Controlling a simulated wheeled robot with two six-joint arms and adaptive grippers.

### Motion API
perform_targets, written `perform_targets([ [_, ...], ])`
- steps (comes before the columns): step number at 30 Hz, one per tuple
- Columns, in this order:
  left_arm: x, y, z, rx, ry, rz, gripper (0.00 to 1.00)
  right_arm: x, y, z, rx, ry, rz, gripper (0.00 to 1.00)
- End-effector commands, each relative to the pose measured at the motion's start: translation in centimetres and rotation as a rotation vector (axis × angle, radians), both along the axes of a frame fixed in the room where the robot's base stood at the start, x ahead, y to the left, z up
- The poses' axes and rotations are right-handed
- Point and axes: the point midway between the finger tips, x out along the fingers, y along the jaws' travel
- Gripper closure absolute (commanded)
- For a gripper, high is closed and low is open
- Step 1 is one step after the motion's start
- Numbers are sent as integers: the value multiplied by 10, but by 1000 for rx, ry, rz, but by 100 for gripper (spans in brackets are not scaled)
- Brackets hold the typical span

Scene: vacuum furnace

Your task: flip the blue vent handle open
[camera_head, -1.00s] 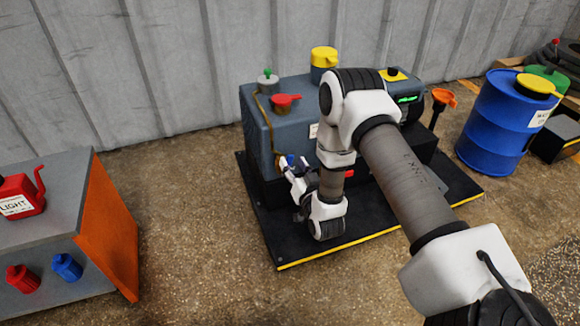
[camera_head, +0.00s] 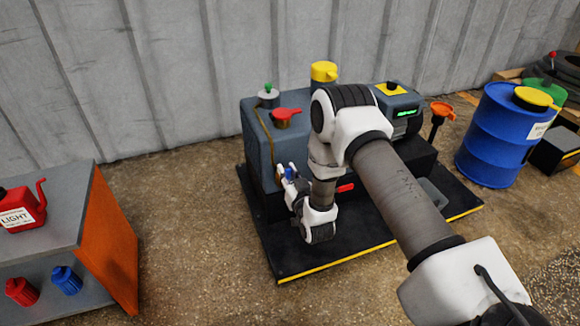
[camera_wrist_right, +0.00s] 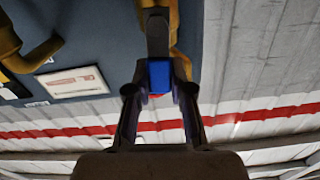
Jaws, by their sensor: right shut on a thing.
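The blue vent handle (camera_head: 290,173) is on the left front of the grey-blue furnace unit (camera_head: 257,145), mostly covered by my gripper. In the right wrist view its blue part (camera_wrist_right: 159,76) sits between my fingers, below a dark grey bar and near brass-coloured piping. My right gripper (camera_head: 285,175) is shut on the blue handle; its fingers also show in the wrist view (camera_wrist_right: 159,95). How far the handle is turned cannot be told. My left gripper is not in view.
A red handle (camera_head: 285,113), a green-tipped valve (camera_head: 268,95) and a yellow cap (camera_head: 323,71) top the unit. An orange-sided cabinet (camera_head: 113,235) stands left, and a blue barrel (camera_head: 490,145) right. The floor between cabinet and unit is clear.

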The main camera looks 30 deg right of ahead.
Motion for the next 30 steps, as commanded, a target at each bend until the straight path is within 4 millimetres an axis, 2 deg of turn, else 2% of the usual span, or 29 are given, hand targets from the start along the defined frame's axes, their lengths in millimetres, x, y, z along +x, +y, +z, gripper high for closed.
perform_targets([
  [1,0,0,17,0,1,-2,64,0,3,8,-42,14,2,100],
  [3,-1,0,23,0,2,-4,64,1,6,7,-97,25,3,100],
  [13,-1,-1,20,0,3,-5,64,1,7,0,-134,33,1,100],
  [14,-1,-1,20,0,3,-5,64,1,7,0,-134,33,1,72],
  [15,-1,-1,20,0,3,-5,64,1,7,0,-133,33,1,57],
  [16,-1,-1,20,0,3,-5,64,1,7,0,-133,33,1,52],
  [25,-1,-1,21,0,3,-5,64,0,8,0,-132,33,1,52],
  [30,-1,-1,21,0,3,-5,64,-21,13,-1,-131,37,1,52],
])
